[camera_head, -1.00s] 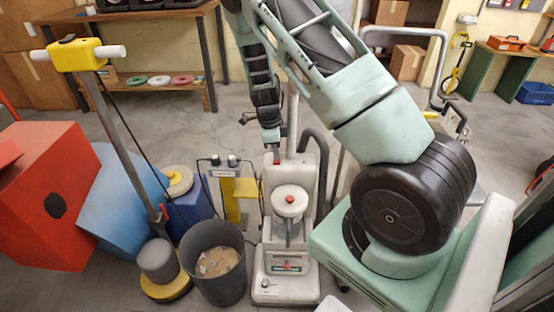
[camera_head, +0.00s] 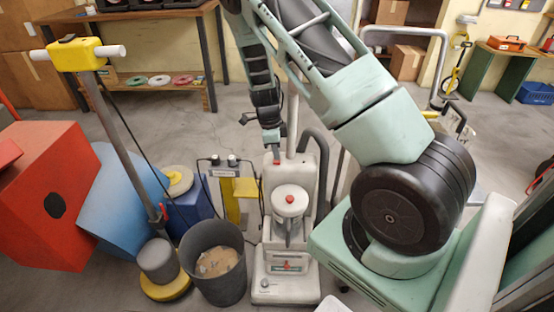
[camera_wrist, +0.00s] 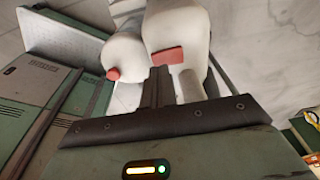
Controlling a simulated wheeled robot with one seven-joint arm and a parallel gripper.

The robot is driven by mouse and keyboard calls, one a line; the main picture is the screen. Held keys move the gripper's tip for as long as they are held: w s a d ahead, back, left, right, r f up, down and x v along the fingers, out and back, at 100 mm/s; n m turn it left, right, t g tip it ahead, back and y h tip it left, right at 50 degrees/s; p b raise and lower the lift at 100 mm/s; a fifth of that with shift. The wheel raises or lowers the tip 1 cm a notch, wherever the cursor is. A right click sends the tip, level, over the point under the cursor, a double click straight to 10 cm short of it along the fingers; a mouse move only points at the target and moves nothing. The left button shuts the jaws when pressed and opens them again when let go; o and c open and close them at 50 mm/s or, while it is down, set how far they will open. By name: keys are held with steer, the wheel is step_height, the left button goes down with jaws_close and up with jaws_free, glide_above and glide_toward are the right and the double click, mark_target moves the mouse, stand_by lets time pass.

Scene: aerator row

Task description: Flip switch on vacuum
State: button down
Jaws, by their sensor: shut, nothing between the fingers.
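The white upright vacuum (camera_head: 285,262) stands on the floor in the middle of the head view. A red knob (camera_head: 290,199) tops its round canister, and the knob also shows in the wrist view (camera_wrist: 113,74). The red switch (camera_wrist: 169,55) is a small rectangle on the white upper body in the wrist view. My gripper (camera_wrist: 160,71) is shut and empty, with its fingertips at the near edge of the switch. I cannot tell whether they touch it. In the head view my gripper (camera_head: 275,151) points down at the vacuum's top.
A dark bin (camera_head: 220,285) with debris stands left of the vacuum. A yellow-handled floor machine (camera_head: 158,262), a blue box (camera_head: 122,195) and a red box (camera_head: 45,200) are farther left. A black hose (camera_head: 323,160) curves along the vacuum's right side. Open floor lies behind.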

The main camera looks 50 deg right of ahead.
steer(key=shift+f+b, duration=0.4)
steer(key=shift+f, duration=0.35)
steer(key=shift+r, duration=0.15)
step_height(320, 180, up, 7)
steer(key=p, duration=0.6)
steer(key=shift+p, duration=0.3)
stand_by(0.6)
